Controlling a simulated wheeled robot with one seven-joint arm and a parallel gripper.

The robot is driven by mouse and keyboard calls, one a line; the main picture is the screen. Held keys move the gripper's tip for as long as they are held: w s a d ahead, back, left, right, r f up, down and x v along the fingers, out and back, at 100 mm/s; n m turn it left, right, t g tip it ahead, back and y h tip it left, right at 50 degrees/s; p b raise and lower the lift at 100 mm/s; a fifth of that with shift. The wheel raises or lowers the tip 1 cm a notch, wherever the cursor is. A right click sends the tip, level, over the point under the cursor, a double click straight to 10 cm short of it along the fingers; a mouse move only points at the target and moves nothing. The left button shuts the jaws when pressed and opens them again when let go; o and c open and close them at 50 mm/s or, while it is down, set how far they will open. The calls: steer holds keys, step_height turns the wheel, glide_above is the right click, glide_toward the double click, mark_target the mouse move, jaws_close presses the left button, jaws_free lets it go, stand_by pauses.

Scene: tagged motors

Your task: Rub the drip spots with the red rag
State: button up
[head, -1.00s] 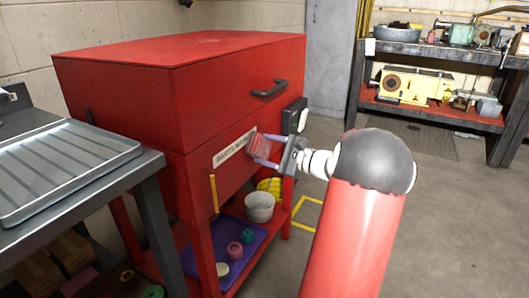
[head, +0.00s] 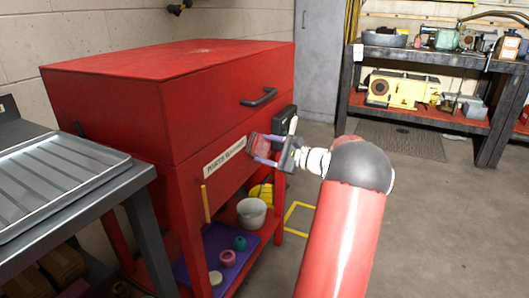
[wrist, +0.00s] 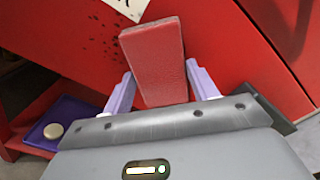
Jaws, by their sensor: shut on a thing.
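My gripper (head: 264,149) is shut on the red rag (head: 259,147), a flat folded block, in front of the red parts washer (head: 130,100). In the wrist view the red rag (wrist: 154,62) stands up between my two pale purple fingers. The drip spots (wrist: 97,45) are small dark specks on the red panel, left of the rag in the wrist view. I cannot make them out in the head view. Whether the rag touches the panel is not clear.
A metal tray (head: 60,178) lies on the bench at left. A white bucket (head: 251,212) and a purple mat (head: 190,246) are on the washer's lower shelf. A black box (head: 284,122) is mounted near my gripper. Open floor (head: 430,220) lies at right.

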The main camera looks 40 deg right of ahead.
mark_target(257, 154)
steer(key=shift+w+d, duration=0.45)
steer(key=shift+d, duration=0.4)
steer(key=shift+s+d, duration=0.1)
steer(key=shift+s+a+f+b, duration=0.1)
steer(key=shift+s+a+b, duration=0.25)
steer(key=shift+a+b, duration=0.45)
steer(key=shift+s+a+r+b, duration=0.1)
steer(key=shift+s+a+b, duration=0.3)
steer(key=shift+a, duration=0.65)
steer(key=shift+s+a+f+b, duration=0.1)
steer(key=shift+s+a+b, duration=0.2)
steer(key=shift+a+b, duration=0.5)
steer(key=shift+s+a+b, duration=0.35)
steer(key=shift+s+a, duration=0.05)
steer(key=shift+a, duration=0.6)
steer(key=shift+s+a+b, duration=0.3)
steer(key=shift+s+a, duration=0.05)
steer(key=shift+a, duration=0.7)
steer(key=shift+s+a+b, duration=0.35)
steer(key=shift+s+a, duration=0.05)
steer(key=shift+a, duration=0.6)
steer(key=v, duration=0.6)
steer(key=shift+s+d, duration=0.15)
steer(key=shift+d, duration=0.05)
